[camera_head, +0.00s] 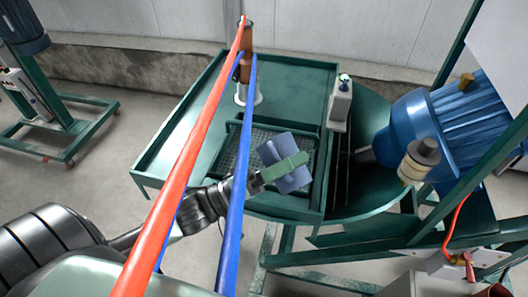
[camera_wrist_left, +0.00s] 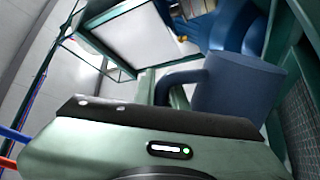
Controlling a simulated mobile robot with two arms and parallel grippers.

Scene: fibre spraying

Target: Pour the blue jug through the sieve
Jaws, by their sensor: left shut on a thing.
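The blue jug (camera_head: 274,149) is held over the green table, above the right part of the sieve. My left gripper (camera_head: 288,166) is shut on it, with the green gripper body crossing in front of the jug's middle. In the left wrist view the jug (camera_wrist_left: 238,85) and its curved handle show just beyond the gripper body. The jug looks turned at an angle; its mouth and contents cannot be made out. The sieve (camera_head: 232,150) is a dark mesh in a green frame set in the table, partly hidden by the jug and hoses. My right gripper is not in view.
The green table (camera_head: 290,78) has a raised rim. Red (camera_head: 185,170) and blue (camera_head: 236,195) hoses cross the foreground close to my left arm.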

